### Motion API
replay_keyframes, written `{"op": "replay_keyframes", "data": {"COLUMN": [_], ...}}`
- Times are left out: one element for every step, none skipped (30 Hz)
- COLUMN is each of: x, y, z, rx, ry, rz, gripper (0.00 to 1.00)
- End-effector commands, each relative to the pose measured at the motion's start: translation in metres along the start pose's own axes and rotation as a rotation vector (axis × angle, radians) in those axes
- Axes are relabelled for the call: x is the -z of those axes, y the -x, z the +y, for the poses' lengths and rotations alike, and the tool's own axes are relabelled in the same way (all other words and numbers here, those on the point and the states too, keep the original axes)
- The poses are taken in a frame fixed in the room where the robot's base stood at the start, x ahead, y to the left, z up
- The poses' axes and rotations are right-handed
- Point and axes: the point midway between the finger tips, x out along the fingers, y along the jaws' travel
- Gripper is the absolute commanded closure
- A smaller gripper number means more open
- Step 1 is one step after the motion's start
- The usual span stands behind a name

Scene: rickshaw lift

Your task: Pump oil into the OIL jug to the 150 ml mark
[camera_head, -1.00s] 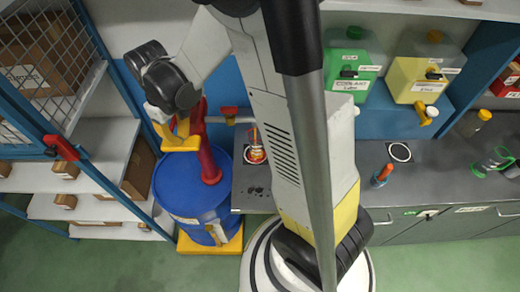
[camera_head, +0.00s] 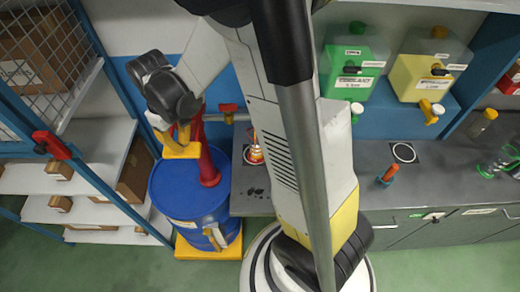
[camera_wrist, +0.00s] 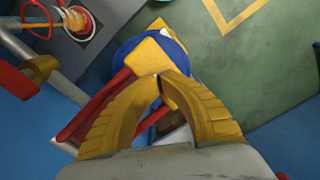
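The blue drum (camera_head: 180,194) stands on a yellow base, with a red pump (camera_head: 208,168) rising from its top. My gripper (camera_head: 180,140) is over the drum, just left of the pump. In the wrist view my gripper's (camera_wrist: 160,76) yellow fingers bow inward and their tips meet. A yellow piece (camera_wrist: 150,55) lies just past the tips, and red parts (camera_wrist: 98,108) show behind the fingers. Whether anything is pinched there is unclear. A jug with orange-red contents (camera_head: 254,153) stands on the counter right of the drum. It also shows in the wrist view (camera_wrist: 76,18). Its fill mark is unreadable.
A green jug (camera_head: 352,70) and a yellow jug (camera_head: 425,75) stand on the blue shelf. The grey counter (camera_head: 345,165) carries an empty ring (camera_head: 403,152) and an orange-handled item (camera_head: 388,175). A rack (camera_head: 95,165) with boxes stands left of the drum.

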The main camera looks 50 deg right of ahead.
Motion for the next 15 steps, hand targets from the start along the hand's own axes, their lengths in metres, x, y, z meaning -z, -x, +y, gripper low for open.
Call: {"op": "replay_keyframes", "data": {"x": [-0.001,-0.001,-0.001,-0.001,-0.001,-0.001,-0.001,-0.001,-0.001,-0.001,-0.001,-0.001,-0.001,-0.001,-0.001], "y": [-0.005,-0.006,-0.008,-0.007,-0.006,-0.006,-0.005,-0.005,-0.003,-0.001,0.002,0.007,0.012,0.017,0.023], "z": [-0.001,-0.001,-0.001,-0.001,-0.001,-0.001,-0.001,-0.001,-0.001,-0.001,-0.001,-0.001,-0.001,-0.001,-0.001], "rx": [0.001,0.001,0.001,0.001,0.001,0.001,0.001,0.001,0.001,0.001,0.002,0.002,0.001,0.001,0.001], "ry": [0.0,0.0,0.0,0.0,0.0,0.0,0.0,0.0,0.0,0.0,0.0,0.0,0.0,0.0,0.0], "rz": [-0.001,-0.001,-0.001,-0.001,-0.001,-0.002,-0.002,-0.002,-0.002,-0.002,-0.002,-0.002,-0.002,-0.002,-0.001], "gripper": [1.0,1.0,1.0,1.0,1.0,1.0,1.0,1.0,1.0,1.0,1.0,1.0,1.0,1.0,1.0]}}
